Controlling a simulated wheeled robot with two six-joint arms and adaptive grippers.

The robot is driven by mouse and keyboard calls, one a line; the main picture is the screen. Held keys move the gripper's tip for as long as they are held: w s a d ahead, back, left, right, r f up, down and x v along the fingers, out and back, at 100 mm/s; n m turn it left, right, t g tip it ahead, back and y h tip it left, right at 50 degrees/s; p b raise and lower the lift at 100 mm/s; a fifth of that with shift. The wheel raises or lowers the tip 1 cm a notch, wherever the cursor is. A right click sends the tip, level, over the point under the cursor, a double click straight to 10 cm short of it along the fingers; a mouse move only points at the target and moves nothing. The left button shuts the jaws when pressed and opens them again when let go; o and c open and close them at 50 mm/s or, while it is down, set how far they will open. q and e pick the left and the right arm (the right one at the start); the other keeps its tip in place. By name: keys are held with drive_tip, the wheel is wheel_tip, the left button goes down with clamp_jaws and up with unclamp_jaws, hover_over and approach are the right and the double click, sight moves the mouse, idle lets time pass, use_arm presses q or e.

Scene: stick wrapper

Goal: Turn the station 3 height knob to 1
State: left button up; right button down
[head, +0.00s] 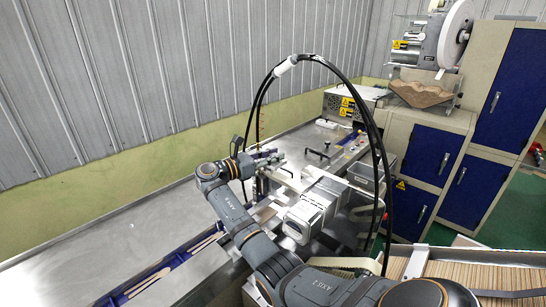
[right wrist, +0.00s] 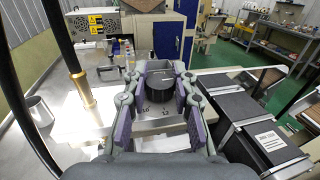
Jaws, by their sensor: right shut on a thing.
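The black height knob (right wrist: 160,86) stands on a pale plate in the right wrist view. It is round and ribbed, with a light line on its top. Printed numbers show on the plate in front of it; they look like 10 and 12. My right gripper (right wrist: 159,76) is shut on the knob, with a purple-padded finger on each side. In the head view my right gripper (head: 264,157) reaches over the machine bed, and the knob there is too small or hidden to tell. My left gripper is not in view.
A brass post (right wrist: 78,88) stands left of the gripper, and dark box housings (right wrist: 255,130) stand on the right. In the head view, black cables (head: 375,130) arch over the grey machine head (head: 315,208). Wooden sticks (head: 480,275) fill a hopper at the lower right.

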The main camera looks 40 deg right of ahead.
idle(0.4)
drive_tip(key=c, duration=1.1)
unclamp_jaws()
drive_tip(key=shift+o, duration=0.2)
drive_tip(key=shift+a, duration=0.1)
drive_tip(key=w+a, duration=0.1)
drive_tip(key=a, duration=1)
drive_tip(key=shift+w+a, duration=0.35)
drive_tip(key=shift+w, duration=0.05)
